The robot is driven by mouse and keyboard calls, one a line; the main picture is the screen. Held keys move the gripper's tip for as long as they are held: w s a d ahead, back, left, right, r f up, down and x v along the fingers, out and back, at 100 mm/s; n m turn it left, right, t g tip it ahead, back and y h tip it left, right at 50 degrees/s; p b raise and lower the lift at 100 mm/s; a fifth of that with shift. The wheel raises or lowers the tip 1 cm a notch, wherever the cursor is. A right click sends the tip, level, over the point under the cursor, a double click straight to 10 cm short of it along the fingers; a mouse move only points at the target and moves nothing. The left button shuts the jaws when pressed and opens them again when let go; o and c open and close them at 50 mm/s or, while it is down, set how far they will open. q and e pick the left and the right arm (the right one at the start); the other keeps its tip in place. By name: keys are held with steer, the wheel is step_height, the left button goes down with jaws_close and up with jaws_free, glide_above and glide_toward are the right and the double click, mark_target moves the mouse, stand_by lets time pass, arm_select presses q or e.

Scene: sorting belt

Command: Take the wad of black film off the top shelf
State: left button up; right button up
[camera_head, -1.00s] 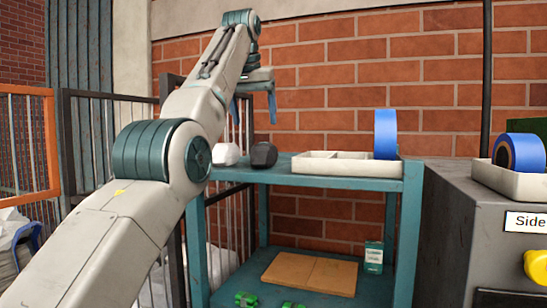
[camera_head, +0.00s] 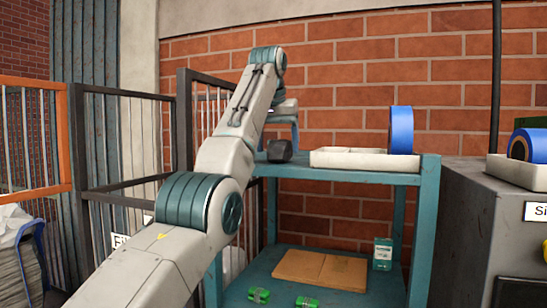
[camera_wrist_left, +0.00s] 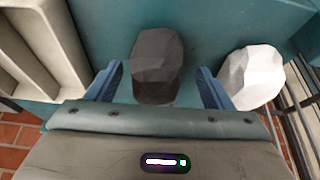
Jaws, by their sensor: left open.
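The wad of black film (camera_head: 280,151) sits on the teal top shelf (camera_head: 350,173), near its left end. In the left wrist view the dark faceted wad (camera_wrist_left: 157,62) lies between and just beyond the finger tips. My left gripper (camera_head: 279,142) is over the wad, with its blue fingers pointing down. In the wrist view the left gripper (camera_wrist_left: 159,72) is open, one finger on each side of the wad, with a visible gap at both sides. My right gripper is not in view.
A white wad (camera_wrist_left: 250,77) lies close beside the right-hand finger in the wrist view; my arm hides it in the head view. Fence bars (camera_head: 125,150) stand left.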

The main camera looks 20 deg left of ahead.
arm_select(q)
steer(key=shift+a+f, duration=0.15)
steer(key=shift+f, duration=0.45)
steer(key=shift+w+f+b, duration=0.15)
steer(key=shift+w+b, duration=0.15)
steer(key=shift+w+d+f, duration=0.15)
steer(key=shift+w+d, duration=0.3)
steer(key=shift+w, duration=0.2)
steer(key=shift+d, duration=0.15)
steer(key=shift+c, duration=0.7)
steer(key=shift+s+r, duration=0.2)
steer(key=shift+s, duration=0.1)
steer(key=c, duration=0.4)
steer(key=shift+s+a+r, duration=0.15)
steer(key=shift+s+a, duration=0.1)
steer(key=shift+s, duration=0.15)
steer(key=c, duration=0.5)
steer(key=shift+w+a, duration=0.1)
steer(key=shift+w, duration=0.1)
steer(key=shift+w+f, duration=0.1)
steer(key=shift+f, duration=0.1)
steer(key=shift+r, duration=0.15)
